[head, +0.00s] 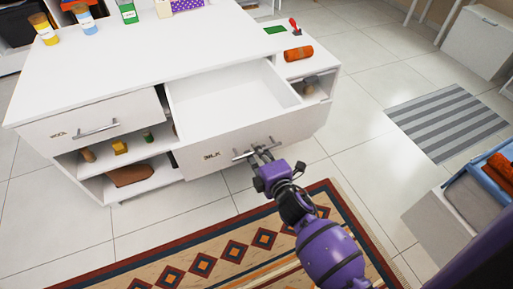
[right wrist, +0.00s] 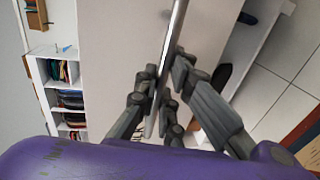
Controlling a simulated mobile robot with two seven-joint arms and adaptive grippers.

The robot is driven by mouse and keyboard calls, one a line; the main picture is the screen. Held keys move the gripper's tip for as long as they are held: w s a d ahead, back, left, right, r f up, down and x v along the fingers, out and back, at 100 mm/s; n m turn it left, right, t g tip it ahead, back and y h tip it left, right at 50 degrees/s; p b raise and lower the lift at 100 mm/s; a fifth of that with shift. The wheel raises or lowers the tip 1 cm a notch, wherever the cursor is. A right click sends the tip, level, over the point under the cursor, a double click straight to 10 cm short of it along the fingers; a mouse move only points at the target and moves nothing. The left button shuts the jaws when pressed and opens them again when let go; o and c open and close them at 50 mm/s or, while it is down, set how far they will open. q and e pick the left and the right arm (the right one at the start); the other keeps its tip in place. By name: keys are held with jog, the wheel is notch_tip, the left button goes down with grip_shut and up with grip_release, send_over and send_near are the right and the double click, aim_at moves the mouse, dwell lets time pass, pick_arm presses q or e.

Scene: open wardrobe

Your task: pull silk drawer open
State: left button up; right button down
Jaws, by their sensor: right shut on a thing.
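The silk drawer (head: 235,147) is a white drawer front marked with a dark "SILK" label, and it stands pulled out from the white cabinet (head: 150,45). Its inside looks empty. My right gripper (head: 257,152) is at the drawer's metal bar handle (head: 240,156), with its fingers shut around the bar. In the right wrist view the handle (right wrist: 178,25) runs between the fingers of my right gripper (right wrist: 168,85). My left gripper is not in view.
A shut drawer (head: 90,122) with its own handle is at the left. Open shelves below hold small items. Bottles (head: 85,20) stand on the cabinet top. A patterned rug (head: 235,245) lies in front. A blue bin (head: 490,180) is at the right.

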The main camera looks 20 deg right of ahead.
jog(key=c, duration=1.8)
grip_release()
jog(key=shift+c, duration=0.2)
jog(key=s+r, duration=0.2)
jog(key=s, duration=0.9)
jog(key=shift+s+d+r, duration=0.2)
jog(key=shift+s, duration=0.2)
